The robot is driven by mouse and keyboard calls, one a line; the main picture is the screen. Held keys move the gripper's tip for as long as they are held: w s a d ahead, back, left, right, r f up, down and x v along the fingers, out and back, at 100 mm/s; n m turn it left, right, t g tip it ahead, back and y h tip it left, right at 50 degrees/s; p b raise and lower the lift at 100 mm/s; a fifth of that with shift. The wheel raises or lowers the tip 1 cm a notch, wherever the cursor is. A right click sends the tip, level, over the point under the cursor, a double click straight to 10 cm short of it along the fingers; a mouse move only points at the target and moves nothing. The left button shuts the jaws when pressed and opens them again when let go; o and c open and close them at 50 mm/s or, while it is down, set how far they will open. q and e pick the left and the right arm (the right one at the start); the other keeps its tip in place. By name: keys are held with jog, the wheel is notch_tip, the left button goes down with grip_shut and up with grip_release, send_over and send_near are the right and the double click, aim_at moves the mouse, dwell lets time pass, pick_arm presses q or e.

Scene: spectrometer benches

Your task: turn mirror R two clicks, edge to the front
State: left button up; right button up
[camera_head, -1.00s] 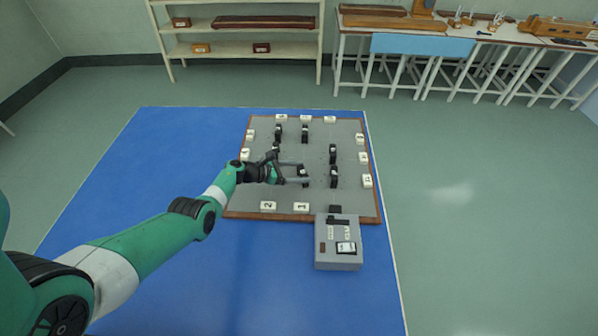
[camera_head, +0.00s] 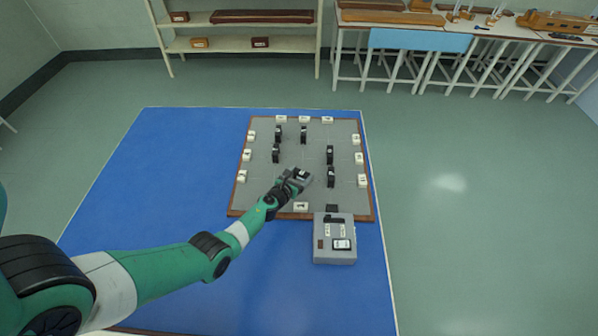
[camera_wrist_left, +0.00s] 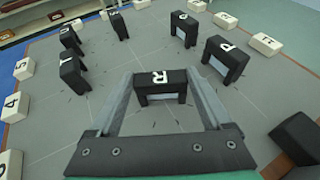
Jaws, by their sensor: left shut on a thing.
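Mirror R (camera_wrist_left: 160,84) is a black block with a white R on top, on the grey board (camera_head: 317,150). It stands upright between the two grey fingers of my left gripper (camera_wrist_left: 160,92), one finger at each end, and the gripper is shut on it. In the head view mirror R (camera_head: 302,174) is small and partly covered by the left gripper (camera_head: 300,178), which reaches in from the lower left. My right gripper is not in view.
Mirror P (camera_wrist_left: 225,58) stands close to the right finger. Several other black mirrors stand farther back on the board. White numbered tiles (camera_wrist_left: 25,68) line its edges. A grey control box (camera_head: 334,247) sits at the front right. A black block (camera_wrist_left: 298,138) is at lower right.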

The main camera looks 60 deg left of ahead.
pick_arm(q)
jog(key=n+g+y, duration=0.2)
jog(key=shift+w+d+f+n+b, duration=0.15)
jog(key=shift+d+f+n+b, duration=0.1)
jog(key=shift+n+b, duration=0.1)
jog(key=shift+n+g+y+b, duration=0.9)
jog(key=shift+n+g, duration=0.25)
jog(key=shift+g, duration=0.15)
jog(key=shift+r, duration=0.1)
